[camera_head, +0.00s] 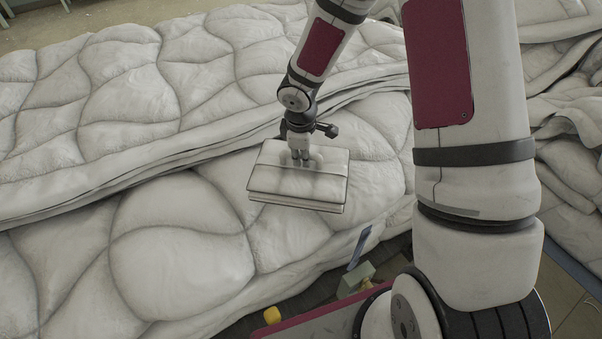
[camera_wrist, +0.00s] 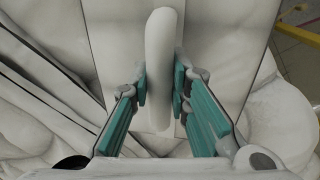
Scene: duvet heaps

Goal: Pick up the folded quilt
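The folded quilt (camera_head: 297,185) is a flat, layered white bundle with dark edges, lying on the large puffy white duvet in the head view. My gripper (camera_head: 300,161) points down onto its upper middle. In the wrist view, the quilt (camera_wrist: 212,40) fills the upper middle, and a rounded white ridge rises from it. The teal finger pads of my gripper (camera_wrist: 160,85) stand on both sides of this ridge and appear to press against it. The quilt still appears to rest on the duvet. The fingertips' lower ends are partly hidden by the ridge.
Puffy white duvets (camera_head: 170,260) spread across the left and centre, with layered folded edges behind the quilt. More rumpled white bedding (camera_head: 575,150) lies at the right. A blue flat object (camera_head: 360,246) and a greenish box (camera_head: 356,280) show below the bedding's front edge.

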